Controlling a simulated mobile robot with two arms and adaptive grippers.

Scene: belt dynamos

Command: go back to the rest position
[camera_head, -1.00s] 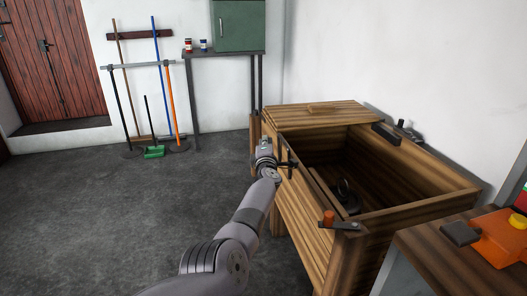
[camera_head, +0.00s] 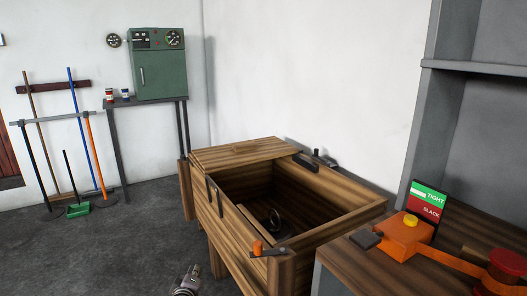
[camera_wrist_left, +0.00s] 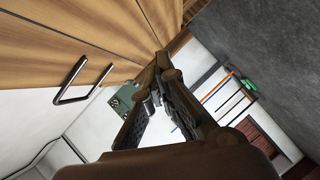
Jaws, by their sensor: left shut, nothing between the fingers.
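My left gripper (camera_head: 188,280) is low in the head view, at the bottom edge, in front of and left of the wooden bin. Only a small part of it shows there. In the left wrist view its dark fingers (camera_wrist_left: 163,72) come together at the tips, shut and empty. It is apart from the bin's wooden side, which shows in the left wrist view with a black handle (camera_wrist_left: 84,80). My right gripper is in neither view.
The open wooden bin (camera_head: 330,215) holds a dark round part (camera_head: 273,220). A bench with an orange device (camera_head: 405,235) and a TIGHT/SLACK sign (camera_head: 428,204) is at right. A green cabinet (camera_head: 160,75) and brooms stand at the back left. Grey floor (camera_head: 110,255) is clear at left.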

